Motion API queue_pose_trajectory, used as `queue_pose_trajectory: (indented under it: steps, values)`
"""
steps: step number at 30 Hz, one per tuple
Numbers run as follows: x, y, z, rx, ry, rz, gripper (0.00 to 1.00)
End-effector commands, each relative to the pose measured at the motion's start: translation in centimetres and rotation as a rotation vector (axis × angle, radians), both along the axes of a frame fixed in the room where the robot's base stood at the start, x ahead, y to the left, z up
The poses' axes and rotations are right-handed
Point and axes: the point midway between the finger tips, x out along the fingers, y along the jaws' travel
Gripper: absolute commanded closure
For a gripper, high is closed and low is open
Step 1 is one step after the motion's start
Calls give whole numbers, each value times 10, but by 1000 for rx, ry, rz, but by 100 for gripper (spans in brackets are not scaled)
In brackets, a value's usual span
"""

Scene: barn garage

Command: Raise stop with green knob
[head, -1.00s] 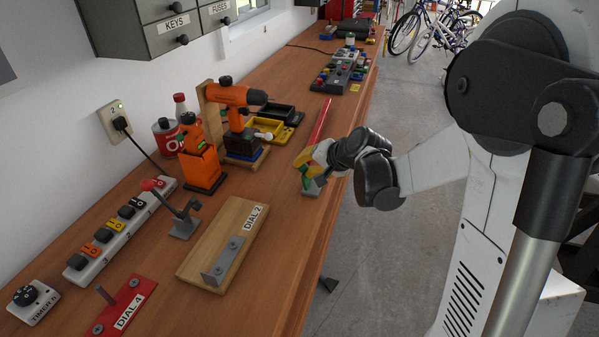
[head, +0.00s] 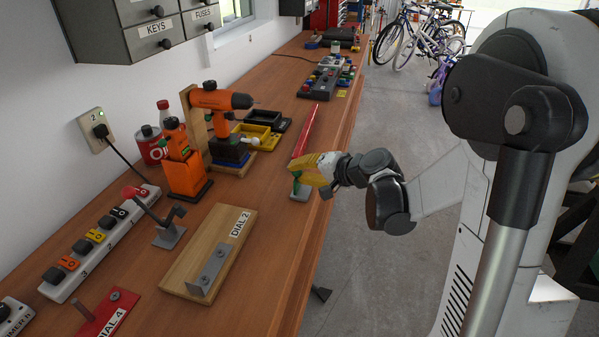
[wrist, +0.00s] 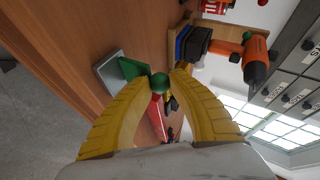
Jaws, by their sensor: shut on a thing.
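The green knob (wrist: 159,82) sits between the two yellow fingertips in the wrist view, with my gripper (wrist: 161,79) shut on it. The knob is on a green stop (wrist: 130,68), which is joined to a grey base plate (wrist: 108,72). In the head view, my gripper (head: 306,171) is at the right edge of the workbench, just above the grey base (head: 299,195). Only a sliver of the green stop (head: 296,184) shows there, and the fingers hide the knob. I cannot tell its exact angle.
A long red bar (head: 306,130) lies just behind the stop. An orange drill (head: 222,99) on a stand and yellow bin (head: 257,136) are to the left. The Dial 2 board (head: 190,262) lies in front. Open floor is on the right.

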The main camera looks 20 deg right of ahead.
Motion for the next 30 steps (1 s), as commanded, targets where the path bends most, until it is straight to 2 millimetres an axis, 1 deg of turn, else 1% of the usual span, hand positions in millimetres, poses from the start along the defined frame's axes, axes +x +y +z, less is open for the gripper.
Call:
queue_pose_trajectory:
  steps: [1,2,3,4,13,16,20,27,30]
  values:
    - [-1,1,-2,-2,3,5,100]
    - [-1,1,-2,-2,3,5,72]
    - [-1,1,-2,-2,3,5,59]
    - [-1,1,-2,-2,3,4,52]
    - [-1,0,0,-1,1,1,52]
    - [-6,-4,3,-1,1,-1,52]
    - [-24,-13,14,-1,1,-3,52]
    - [-67,-36,38,-1,1,-3,52]
    - [-80,-43,46,-1,2,-1,52]
